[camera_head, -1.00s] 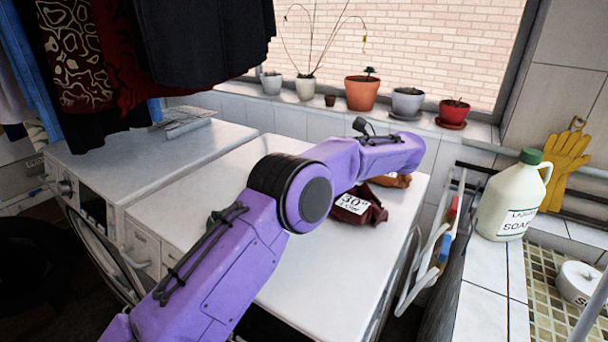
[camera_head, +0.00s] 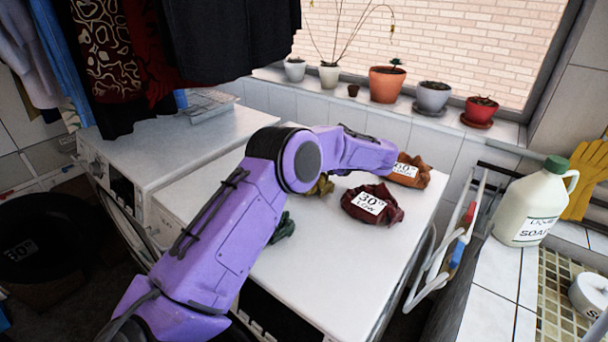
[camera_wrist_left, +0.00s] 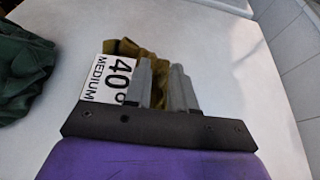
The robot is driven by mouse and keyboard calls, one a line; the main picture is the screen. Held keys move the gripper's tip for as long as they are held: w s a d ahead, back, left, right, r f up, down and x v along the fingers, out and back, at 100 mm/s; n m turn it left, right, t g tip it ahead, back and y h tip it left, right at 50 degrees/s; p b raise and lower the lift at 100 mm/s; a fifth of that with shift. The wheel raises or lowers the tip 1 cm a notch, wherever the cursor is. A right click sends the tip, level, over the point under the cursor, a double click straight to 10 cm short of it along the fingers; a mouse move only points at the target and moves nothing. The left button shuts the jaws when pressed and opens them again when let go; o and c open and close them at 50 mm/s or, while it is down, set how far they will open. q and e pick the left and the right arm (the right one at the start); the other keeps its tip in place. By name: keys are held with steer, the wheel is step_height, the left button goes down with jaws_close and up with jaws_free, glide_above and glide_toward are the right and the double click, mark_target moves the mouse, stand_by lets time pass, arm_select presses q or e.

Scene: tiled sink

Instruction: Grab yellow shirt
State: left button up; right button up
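The yellow shirt (camera_head: 322,186) is a crumpled mustard-coloured cloth on the white machine top, partly hidden behind my left arm in the head view. In the left wrist view the yellow shirt (camera_wrist_left: 128,48) carries a white label reading 40 and MEDIUM. My left gripper (camera_wrist_left: 164,75) is at the shirt, with its two grey fingertips a little apart and yellow cloth showing between and behind them. I cannot tell whether the fingers touch the cloth. In the head view my arm hides this gripper. My right gripper is not in view.
A dark red cloth (camera_head: 373,204) and an orange-brown cloth (camera_head: 411,172) lie to the right on the machine top (camera_head: 325,265). A dark green cloth (camera_wrist_left: 22,72) lies left of the shirt. A soap jug (camera_head: 531,204) stands at right; clothes (camera_head: 232,40) hang at upper left.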

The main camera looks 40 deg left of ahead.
arm_select(q)
steer(key=shift+w+d, duration=0.1)
steer(key=shift+d, duration=0.1)
jaws_close()
stand_by(1.1)
